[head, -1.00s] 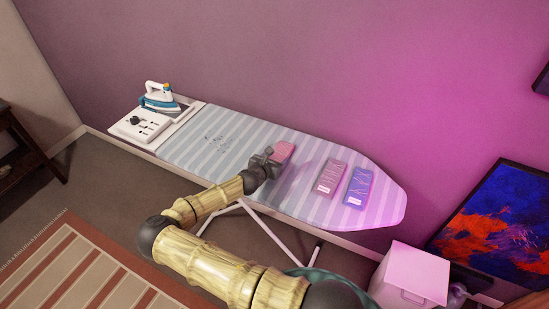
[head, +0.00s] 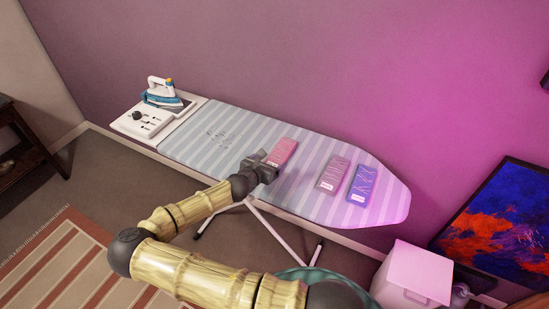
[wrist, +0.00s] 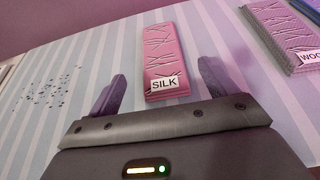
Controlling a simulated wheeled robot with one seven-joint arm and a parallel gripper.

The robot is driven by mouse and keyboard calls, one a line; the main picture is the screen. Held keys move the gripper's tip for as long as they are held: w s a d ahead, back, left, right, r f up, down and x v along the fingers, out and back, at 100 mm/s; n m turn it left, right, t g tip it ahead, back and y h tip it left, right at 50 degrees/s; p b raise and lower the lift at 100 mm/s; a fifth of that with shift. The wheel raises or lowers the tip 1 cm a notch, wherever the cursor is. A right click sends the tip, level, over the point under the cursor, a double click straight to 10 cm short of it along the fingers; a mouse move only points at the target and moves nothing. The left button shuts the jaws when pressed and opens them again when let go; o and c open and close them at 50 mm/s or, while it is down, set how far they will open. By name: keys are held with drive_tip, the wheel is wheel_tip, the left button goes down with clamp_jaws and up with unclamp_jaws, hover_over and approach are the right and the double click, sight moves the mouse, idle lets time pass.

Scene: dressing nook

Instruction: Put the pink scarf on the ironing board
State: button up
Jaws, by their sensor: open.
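The pink scarf (head: 282,151) lies folded flat on the striped ironing board (head: 240,130), near its middle. In the wrist view the scarf (wrist: 165,50) carries a white label reading "SILK". My gripper (head: 268,163) is over the board just in front of the scarf. In the wrist view my gripper (wrist: 160,95) has its two fingers wide apart, with the near end of the scarf between or just beyond them. It holds nothing.
A mauve folded scarf (head: 332,173) and a purple-blue one (head: 361,184) lie to the right on the board. An iron (head: 163,94) stands at the left end. A pink-lit bin (head: 412,272) is on the floor at right.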

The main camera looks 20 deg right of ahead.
drive_tip(key=v, duration=0.5)
drive_tip(key=shift+r+b, duration=0.1)
drive_tip(key=shift+b, duration=0.2)
drive_tip(key=shift+d, duration=0.1)
